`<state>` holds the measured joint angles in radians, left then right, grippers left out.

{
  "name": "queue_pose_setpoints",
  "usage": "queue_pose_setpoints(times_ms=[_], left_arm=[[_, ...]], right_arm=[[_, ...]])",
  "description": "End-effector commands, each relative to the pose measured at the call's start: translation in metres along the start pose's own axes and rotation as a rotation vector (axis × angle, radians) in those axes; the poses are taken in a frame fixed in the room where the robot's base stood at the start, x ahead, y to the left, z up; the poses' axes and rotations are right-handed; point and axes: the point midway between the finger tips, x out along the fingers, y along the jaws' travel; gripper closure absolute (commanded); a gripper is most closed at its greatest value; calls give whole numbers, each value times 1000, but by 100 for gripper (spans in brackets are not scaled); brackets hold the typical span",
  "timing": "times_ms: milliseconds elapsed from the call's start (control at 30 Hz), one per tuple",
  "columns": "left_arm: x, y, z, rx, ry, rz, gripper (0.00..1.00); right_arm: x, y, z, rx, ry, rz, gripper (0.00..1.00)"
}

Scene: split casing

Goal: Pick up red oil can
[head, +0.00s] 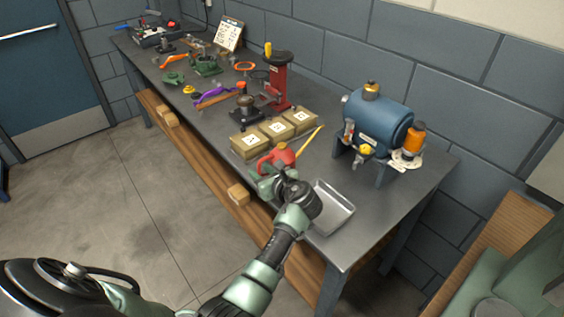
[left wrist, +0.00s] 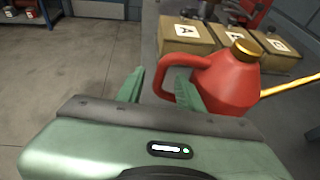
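The red oil can (head: 281,157) stands on the workbench near its front edge, with a yellow spout pointing to the right. In the left wrist view the can (left wrist: 232,82) shows its brass cap and a looped handle on its left side. My left gripper (head: 265,182) is at the can's handle side. Its two fingers (left wrist: 158,90) are apart, with the handle between them; one finger appears at the handle's opening. I cannot tell whether they touch it. My right gripper is not in view.
Three labelled boxes (head: 275,131) stand just behind the can. A metal tray (head: 345,211) lies to the right of my left gripper. A blue tank machine (head: 378,122) and a red press (head: 277,80) stand farther back. The floor left of the bench is clear.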

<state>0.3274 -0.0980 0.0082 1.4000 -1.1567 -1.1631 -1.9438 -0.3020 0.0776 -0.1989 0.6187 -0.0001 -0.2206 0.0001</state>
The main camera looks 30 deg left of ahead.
Motion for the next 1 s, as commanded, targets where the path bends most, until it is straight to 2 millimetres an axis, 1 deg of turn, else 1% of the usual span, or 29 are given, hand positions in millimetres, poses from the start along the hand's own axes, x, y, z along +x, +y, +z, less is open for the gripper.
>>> queue_pose_setpoints(times_ms=[100, 200, 267, 367, 567, 600, 700, 1000], left_arm=[[18, 2, 1, 2, 1, 3, 63], [33, 1, -1, 1, 0, 2, 63], [40, 1, -1, 0, 0, 1, 63], [44, 1, -1, -3, 1, 0, 63], [45, 1, -2, -3, 2, -1, 63], [45, 1, -2, -3, 2, -1, 74], [44, 1, -2, -3, 2, 0, 100], [44, 1, 0, -4, -1, -1, 100]], right_arm=[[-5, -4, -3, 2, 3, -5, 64], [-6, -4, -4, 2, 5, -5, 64], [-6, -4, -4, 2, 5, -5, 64], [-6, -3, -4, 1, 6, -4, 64], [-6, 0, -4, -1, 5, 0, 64], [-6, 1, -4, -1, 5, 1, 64], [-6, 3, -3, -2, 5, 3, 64], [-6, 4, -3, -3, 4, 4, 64]])
